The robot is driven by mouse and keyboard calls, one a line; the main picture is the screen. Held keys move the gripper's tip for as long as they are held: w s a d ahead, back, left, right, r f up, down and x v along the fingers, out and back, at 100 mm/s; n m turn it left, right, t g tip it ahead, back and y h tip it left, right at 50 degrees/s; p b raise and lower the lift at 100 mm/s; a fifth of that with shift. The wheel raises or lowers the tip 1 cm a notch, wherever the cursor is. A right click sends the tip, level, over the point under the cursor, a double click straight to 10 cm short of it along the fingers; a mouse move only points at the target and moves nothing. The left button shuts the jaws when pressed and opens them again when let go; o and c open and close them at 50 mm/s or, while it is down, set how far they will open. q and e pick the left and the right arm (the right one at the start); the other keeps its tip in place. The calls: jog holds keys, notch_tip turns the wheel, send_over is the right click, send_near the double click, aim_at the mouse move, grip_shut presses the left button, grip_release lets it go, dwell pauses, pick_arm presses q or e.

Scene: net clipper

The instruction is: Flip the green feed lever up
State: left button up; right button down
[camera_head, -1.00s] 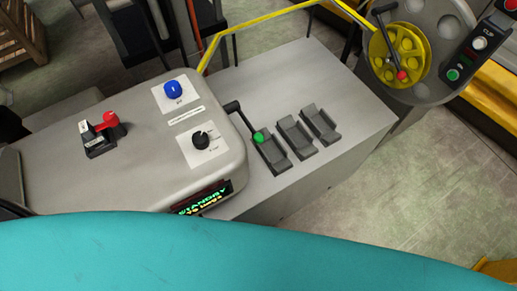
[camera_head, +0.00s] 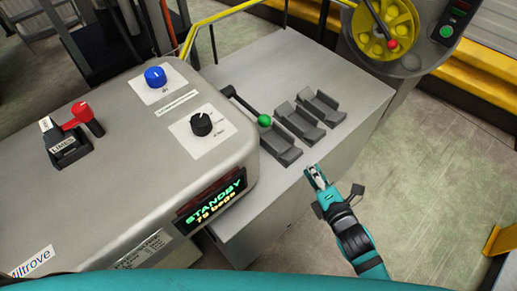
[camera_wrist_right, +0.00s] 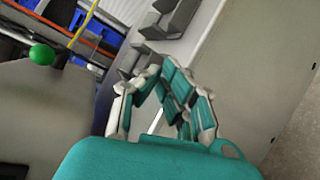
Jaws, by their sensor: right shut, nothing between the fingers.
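The green feed lever is a black arm with a green ball knob (camera_head: 265,120). It lies over the leftmost of the grey slotted brackets beside the machine's rounded housing. The green knob also shows at the upper left of the right wrist view (camera_wrist_right: 42,54). My right gripper (camera_head: 314,172) is shut and empty, just in front of the brackets near the cabinet's edge, below and right of the knob and apart from it. In the right wrist view its teal fingers (camera_wrist_right: 160,88) show in front of the grey brackets. My left gripper is not in view.
A blue knob (camera_head: 155,77), a black dial (camera_head: 201,124) and a red switch (camera_head: 80,112) are on the grey housing. A display reading STANDBY (camera_head: 214,201) faces forward. A yellow wheel (camera_head: 388,30) with a red-tipped handle stands at the back right. Open floor lies at right.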

jog(key=a+r+n+y, duration=0.1)
jog(key=n, duration=0.1)
jog(key=a+r+n+t+y, duration=0.1)
jog(key=n, duration=0.2)
jog(key=a+r+n+y, duration=0.1)
jog(key=n, duration=0.2)
jog(key=shift+s+a+r+y+b, duration=0.1)
jog(key=shift+s+a+y+b, duration=0.1)
jog(key=shift+y+b, duration=0.2)
jog(key=a+n+y, duration=0.1)
jog(key=n, duration=0.1)
jog(key=s+a+r+n+y, duration=0.1)
jog(key=n, duration=0.1)
jog(key=s+a+r+n+y, duration=0.1)
jog(key=n, duration=0.1)
jog(key=shift+s+r+n+y, duration=0.2)
jog(key=shift+n+y, duration=0.1)
jog(key=shift+y, duration=0.1)
jog(key=shift+s+a+r+n+y, duration=0.25)
jog(key=shift+n+y, duration=0.15)
jog(key=shift+n, duration=0.3)
jog(key=shift+w, duration=0.1)
jog(key=p+x, duration=0.1)
jog(key=x, duration=0.9)
jog(key=shift+f, duration=0.15)
